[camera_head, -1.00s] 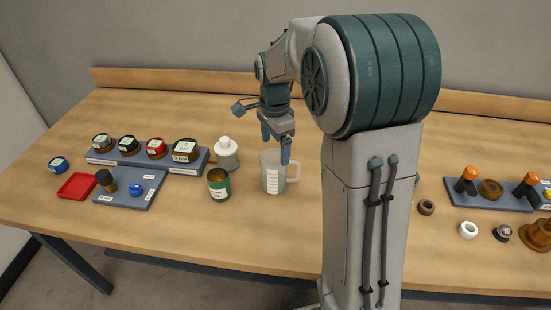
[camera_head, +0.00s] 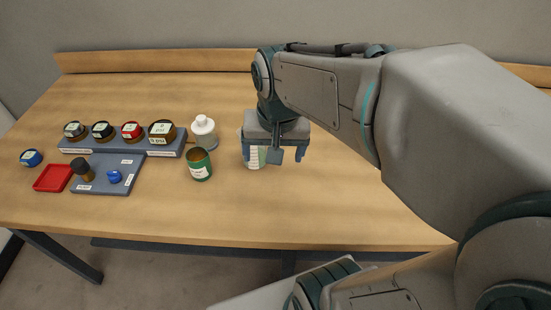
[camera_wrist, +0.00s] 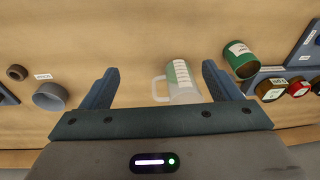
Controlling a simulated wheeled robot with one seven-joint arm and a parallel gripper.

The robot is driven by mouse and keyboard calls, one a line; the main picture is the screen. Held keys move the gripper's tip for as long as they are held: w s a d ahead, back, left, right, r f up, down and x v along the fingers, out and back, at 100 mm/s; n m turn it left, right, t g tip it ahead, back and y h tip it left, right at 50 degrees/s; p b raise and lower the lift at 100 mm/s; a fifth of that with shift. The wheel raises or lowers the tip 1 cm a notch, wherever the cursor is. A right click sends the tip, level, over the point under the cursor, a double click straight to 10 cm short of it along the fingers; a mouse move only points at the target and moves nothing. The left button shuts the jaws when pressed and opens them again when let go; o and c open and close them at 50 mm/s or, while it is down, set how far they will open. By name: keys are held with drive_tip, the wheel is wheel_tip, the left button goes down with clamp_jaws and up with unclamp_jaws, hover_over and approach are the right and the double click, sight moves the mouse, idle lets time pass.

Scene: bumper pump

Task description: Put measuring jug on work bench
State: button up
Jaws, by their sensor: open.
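The measuring jug (camera_head: 255,158) is clear with a white label scale and stands upright on the work bench (camera_head: 330,205). My gripper (camera_head: 274,156) is low over it and hides much of it in the head view. In the wrist view, the jug (camera_wrist: 181,85) shows between the two spread fingers of my gripper (camera_wrist: 160,80), closer to the right finger, with its handle to the left. The gripper is open and not clamped on the jug. I cannot tell whether a finger touches it.
A green tin (camera_head: 199,166) and a white bottle (camera_head: 203,132) stand close left of the jug. Farther left are a rack of labelled jars (camera_head: 162,131), a grey tray (camera_head: 118,182) and a red tray (camera_head: 53,179). Bench front right of the tin is clear.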

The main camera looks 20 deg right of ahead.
drive_tip(key=s+n, duration=0.1)
drive_tip(key=s+f+n, duration=0.1)
drive_tip(key=s, duration=0.1)
drive_tip(key=s+f+n, duration=0.1)
drive_tip(key=s, duration=0.1)
drive_tip(key=shift+n+t, duration=0.4)
idle(0.8)
